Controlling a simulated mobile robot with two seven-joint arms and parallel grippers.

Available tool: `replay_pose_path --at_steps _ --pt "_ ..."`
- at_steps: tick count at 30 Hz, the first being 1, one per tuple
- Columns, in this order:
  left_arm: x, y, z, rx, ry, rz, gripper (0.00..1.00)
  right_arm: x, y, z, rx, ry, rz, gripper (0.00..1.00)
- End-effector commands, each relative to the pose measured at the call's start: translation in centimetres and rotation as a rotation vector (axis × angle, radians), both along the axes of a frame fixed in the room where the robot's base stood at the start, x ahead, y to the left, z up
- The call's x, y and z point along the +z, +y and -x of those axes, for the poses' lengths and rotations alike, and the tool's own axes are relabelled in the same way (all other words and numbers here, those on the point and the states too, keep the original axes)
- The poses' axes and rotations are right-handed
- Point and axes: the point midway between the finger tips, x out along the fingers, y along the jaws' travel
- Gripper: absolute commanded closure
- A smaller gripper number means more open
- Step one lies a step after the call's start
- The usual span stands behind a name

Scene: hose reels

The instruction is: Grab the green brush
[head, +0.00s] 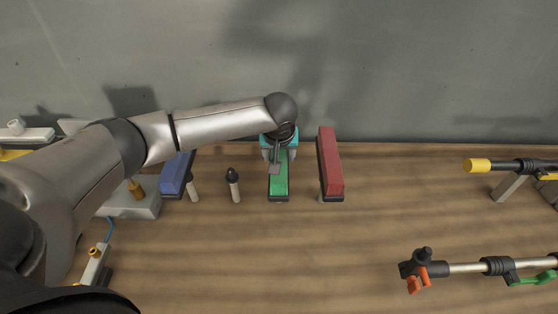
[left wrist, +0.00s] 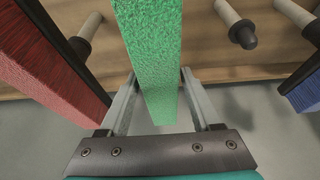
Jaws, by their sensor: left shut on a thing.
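The green brush (head: 280,182) stands out over the wooden board in the head view, between a red brush (head: 329,162) and a blue brush (head: 177,174). My left gripper (head: 277,160) reaches it from the wall side. In the left wrist view the green brush (left wrist: 153,55) runs between the two fingers of my left gripper (left wrist: 160,88), which are shut on it. The red brush (left wrist: 45,60) is on the left there and the blue brush (left wrist: 302,92) at the right edge. My right gripper is not in view.
A bare peg with a dark tip (head: 233,185) stands between the blue and green brushes. A hose wand (head: 465,268) lies at the lower right, and a yellow-tipped tool (head: 490,165) is above it. The wood right of the red brush is clear.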

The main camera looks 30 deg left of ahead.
Motion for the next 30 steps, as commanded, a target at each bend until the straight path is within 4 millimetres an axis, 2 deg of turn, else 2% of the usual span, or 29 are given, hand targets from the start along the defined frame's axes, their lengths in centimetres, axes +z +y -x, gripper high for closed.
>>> replay_pose_path --at_steps 3,14,20,26,30 --pt "0.0 0.1 0.0 0.000 0.000 -0.001 1.00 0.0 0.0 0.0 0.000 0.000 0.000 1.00" --pt "0.1 0.0 -0.1 0.001 -0.003 0.000 1.00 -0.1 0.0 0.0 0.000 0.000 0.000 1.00" --pt "0.5 0.1 -0.1 0.000 -0.005 0.000 1.00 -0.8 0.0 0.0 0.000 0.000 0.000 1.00" --pt "4.1 0.0 -0.1 -0.001 -0.006 0.002 1.00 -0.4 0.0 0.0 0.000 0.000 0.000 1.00" --pt "7.5 0.0 -0.2 0.001 -0.008 0.001 1.00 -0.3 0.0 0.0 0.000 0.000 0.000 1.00"
